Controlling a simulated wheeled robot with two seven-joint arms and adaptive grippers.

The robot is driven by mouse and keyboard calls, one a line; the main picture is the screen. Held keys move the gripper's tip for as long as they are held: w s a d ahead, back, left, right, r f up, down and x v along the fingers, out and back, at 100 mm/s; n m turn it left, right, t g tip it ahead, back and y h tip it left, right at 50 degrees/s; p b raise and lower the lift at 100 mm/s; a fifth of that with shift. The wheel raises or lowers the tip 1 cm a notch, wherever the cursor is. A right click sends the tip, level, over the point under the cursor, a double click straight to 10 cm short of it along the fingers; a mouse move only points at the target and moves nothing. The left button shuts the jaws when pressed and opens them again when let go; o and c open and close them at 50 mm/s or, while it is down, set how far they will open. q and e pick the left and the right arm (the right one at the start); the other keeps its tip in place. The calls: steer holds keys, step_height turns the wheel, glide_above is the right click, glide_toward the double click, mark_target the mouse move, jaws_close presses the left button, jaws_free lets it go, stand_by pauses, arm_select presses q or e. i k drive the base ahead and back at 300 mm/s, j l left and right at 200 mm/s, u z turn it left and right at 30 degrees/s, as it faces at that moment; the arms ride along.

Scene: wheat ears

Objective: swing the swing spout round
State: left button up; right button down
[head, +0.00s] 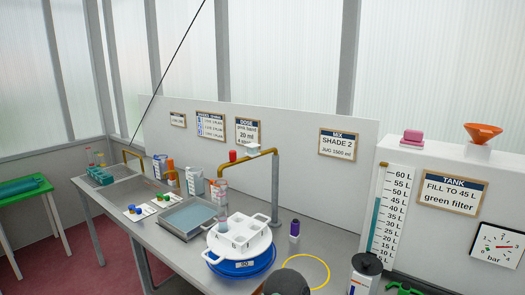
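A brass spout (247,158) reaches left from the top of a grey upright post (275,190) at the back of the bench. Its free end bends down above a clear vessel (222,205) at the left side of a white tray. I cannot tell whether the end touches the vessel. A second, smaller brass spout (133,153) stands at the sink on the far left. I cannot tell from the picture which of the two is the swing spout. Neither of my grippers shows in the head view.
The white tray (240,238) sits on a blue tub (242,268). A grey basin (187,218) lies left of it. A purple-capped bottle (294,231) stands right of the post, near a yellow ring (318,270). A dark rounded shape (287,283) blocks part of the front edge.

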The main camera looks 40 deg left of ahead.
mark_target(253, 153)
steer(key=j+z, duration=0.15)
steer(key=j, duration=0.3)
steer(key=k+j+z, duration=0.15)
steer(key=j, duration=0.3)
steer(key=k+j+z, duration=0.15)
steer(key=j, duration=0.3)
steer(key=j+z, duration=0.15)
steer(key=j, duration=0.3)
steer(key=k+j+z, duration=0.15)
steer(key=j, duration=0.25)
steer(key=k, duration=0.05)
